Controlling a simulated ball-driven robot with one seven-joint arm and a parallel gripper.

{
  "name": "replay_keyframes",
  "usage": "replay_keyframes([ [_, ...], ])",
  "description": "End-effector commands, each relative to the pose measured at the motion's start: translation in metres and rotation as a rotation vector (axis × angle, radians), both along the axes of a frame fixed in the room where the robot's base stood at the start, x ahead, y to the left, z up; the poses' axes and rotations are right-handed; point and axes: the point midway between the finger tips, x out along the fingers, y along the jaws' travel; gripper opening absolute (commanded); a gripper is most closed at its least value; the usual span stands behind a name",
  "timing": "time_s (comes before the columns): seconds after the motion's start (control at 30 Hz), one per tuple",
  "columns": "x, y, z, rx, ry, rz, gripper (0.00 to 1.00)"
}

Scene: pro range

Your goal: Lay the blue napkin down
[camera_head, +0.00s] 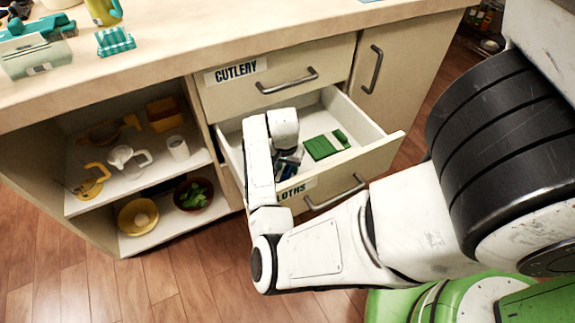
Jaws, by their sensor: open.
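My gripper (286,168) is inside the open drawer marked CLOTHS (375,156), at its left part, pointing down. The jaws are small and partly hidden by my wrist; they are open. A small dark and bluish patch shows at the fingertips, but I cannot tell whether it is the blue napkin or part of the gripper. A green folded cloth (320,148) lies in the drawer just right of my gripper, apart from it. A sliver of a flat blue thing (369,1) shows at the top edge on the counter; most of it is cut off.
The CUTLERY drawer (290,78) above is shut. Left is an open shelf with cups (178,148), a yellow bowl (138,217) and a dark bowl (193,195). A teal checked cloth (115,41) lies on the counter (230,30), whose middle is clear.

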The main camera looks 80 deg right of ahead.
Motion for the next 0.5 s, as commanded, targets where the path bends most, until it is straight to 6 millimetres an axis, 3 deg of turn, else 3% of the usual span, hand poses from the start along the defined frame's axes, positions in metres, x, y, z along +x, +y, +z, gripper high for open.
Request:
replay_keyframes([
  [0.27, 0.001, 0.001, 0.008, 0.000, -0.001, 0.000, 0.44],
  [0.5, 0.001, 0.006, 0.051, -0.003, -0.002, 0.000, 0.44],
])
